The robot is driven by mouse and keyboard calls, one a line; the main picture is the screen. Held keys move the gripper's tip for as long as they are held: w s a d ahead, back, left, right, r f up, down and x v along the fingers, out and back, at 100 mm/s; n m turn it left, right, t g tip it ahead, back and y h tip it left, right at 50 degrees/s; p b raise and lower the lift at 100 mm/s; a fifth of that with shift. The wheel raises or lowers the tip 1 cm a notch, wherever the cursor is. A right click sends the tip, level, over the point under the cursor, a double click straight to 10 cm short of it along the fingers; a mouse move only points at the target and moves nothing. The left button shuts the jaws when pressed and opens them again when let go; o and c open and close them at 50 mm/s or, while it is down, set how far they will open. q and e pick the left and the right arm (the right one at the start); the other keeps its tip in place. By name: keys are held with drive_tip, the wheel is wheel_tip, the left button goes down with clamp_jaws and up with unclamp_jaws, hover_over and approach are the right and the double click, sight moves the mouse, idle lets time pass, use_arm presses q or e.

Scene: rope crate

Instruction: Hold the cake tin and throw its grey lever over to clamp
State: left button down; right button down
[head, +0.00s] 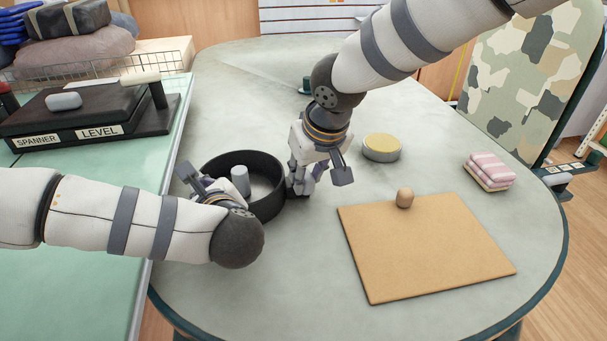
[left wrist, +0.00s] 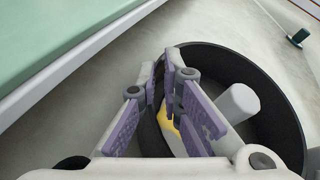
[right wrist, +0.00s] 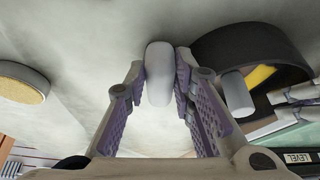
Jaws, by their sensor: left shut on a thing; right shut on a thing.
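The cake tin (head: 265,160) is a black round tin standing open on the grey-green table. A grey upright cylinder (head: 240,181) stands inside it, and a yellow patch shows inside in the left wrist view. My left gripper (head: 203,185) is at the tin's left side, shut on its wall; the left wrist view shows the fingers (left wrist: 160,85) at the rim. My right gripper (head: 299,187) is just right of the tin. In the right wrist view it is shut on a pale grey rounded piece (right wrist: 158,75), apparently the grey lever. Where the lever joins the tin is hidden.
A tan board (head: 425,250) with a wooden knob (head: 404,198) lies at the right. A round yellow-topped tin (head: 381,150), a pink striped cloth (head: 489,171) and a small dark green object (head: 306,86) stand around. A teal bench (head: 90,180) borders the left.

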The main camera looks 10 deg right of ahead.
drive_tip(key=n, duration=0.1)
drive_tip(key=d+n+y, duration=0.1)
drive_tip(key=n, duration=0.1)
drive_tip(key=shift+w+d+n, duration=0.15)
drive_tip(key=shift+w+n, duration=0.1)
drive_tip(key=shift+n, duration=0.05)
drive_tip(key=n, duration=0.1)
drive_tip(key=w+d+n+g+y, duration=0.1)
drive_tip(key=n, duration=0.1)
drive_tip(key=shift+f+n, duration=0.1)
drive_tip(key=shift+n, duration=0.2)
drive_tip(key=n, duration=0.1)
drive_tip(key=w+n+g, duration=0.1)
drive_tip(key=n, duration=0.1)
drive_tip(key=d+n+g+y, duration=0.1)
drive_tip(key=n, duration=0.1)
drive_tip(key=shift+w, duration=0.3)
drive_tip(key=shift+a+n, duration=0.1)
drive_tip(key=shift+n, duration=0.3)
drive_tip(key=c, duration=1.6)
unclamp_jaws()
drive_tip(key=shift+c, duration=0.2)
drive_tip(key=v, duration=1.2)
drive_tip(key=shift+w+d, duration=0.2)
